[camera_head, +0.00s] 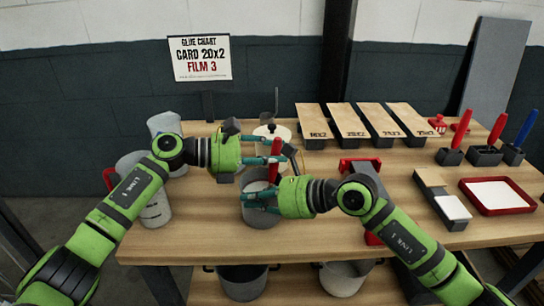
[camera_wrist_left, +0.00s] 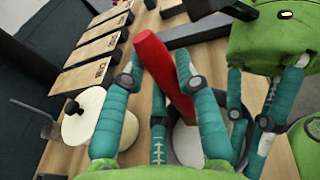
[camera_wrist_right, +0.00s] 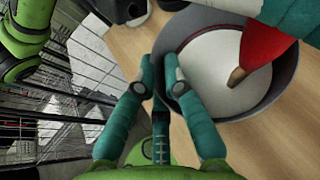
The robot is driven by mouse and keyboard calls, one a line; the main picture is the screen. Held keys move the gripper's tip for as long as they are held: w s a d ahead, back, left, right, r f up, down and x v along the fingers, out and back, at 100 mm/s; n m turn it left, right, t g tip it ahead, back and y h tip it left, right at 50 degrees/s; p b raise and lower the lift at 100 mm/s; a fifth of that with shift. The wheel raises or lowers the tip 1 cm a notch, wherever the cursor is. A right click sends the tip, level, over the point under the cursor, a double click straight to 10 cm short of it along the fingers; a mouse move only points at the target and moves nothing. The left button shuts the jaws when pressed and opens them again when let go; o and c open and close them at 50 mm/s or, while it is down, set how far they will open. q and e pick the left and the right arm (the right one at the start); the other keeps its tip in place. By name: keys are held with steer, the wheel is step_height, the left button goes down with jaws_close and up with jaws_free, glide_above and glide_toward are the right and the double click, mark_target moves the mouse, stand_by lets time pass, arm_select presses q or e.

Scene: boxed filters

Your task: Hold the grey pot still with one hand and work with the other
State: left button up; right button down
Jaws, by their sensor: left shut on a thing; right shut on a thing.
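The grey pot (camera_head: 258,214) stands on the wooden table, with a pale, whitish content that shows in the right wrist view (camera_wrist_right: 276,92). My right gripper (camera_head: 262,197) is shut on the pot's rim and wall; its fingers show at the rim in the right wrist view (camera_wrist_right: 158,72). My left gripper (camera_head: 282,160) is shut on a red-handled tool (camera_head: 275,150), also seen in the left wrist view (camera_wrist_left: 152,55). The tool points down, with its tan tip (camera_wrist_right: 237,77) over the pot's opening. I cannot tell whether the tip touches the content.
A cream lidded pot (camera_head: 265,133) stands just behind. Grey containers (camera_head: 155,211) stand at the left. Labelled boards (camera_head: 347,120) lie at the back. Red and blue tools stand in dark holders (camera_head: 449,157) near a red-rimmed tray (camera_head: 499,208) at the right. A sign (camera_head: 200,57) reads "CARD 20x2, FILM 3".

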steer(key=shift+f, duration=0.15)
steer(key=shift+d, duration=0.1)
arm_select(q)
steer(key=shift+s+a, duration=0.25)
steer(key=shift+s, duration=0.3)
steer(key=shift+s+a, duration=0.25)
steer(key=shift+s, duration=0.3)
steer(key=shift+w+d, duration=0.3)
steer(key=shift+d, duration=0.2)
steer(key=shift+w+d, duration=0.15)
steer(key=shift+w, duration=0.3)
step_height(320, 180, up, 9)
steer(key=a, duration=0.1)
steer(key=shift+a+f, duration=0.15)
steer(key=shift+a, duration=0.05)
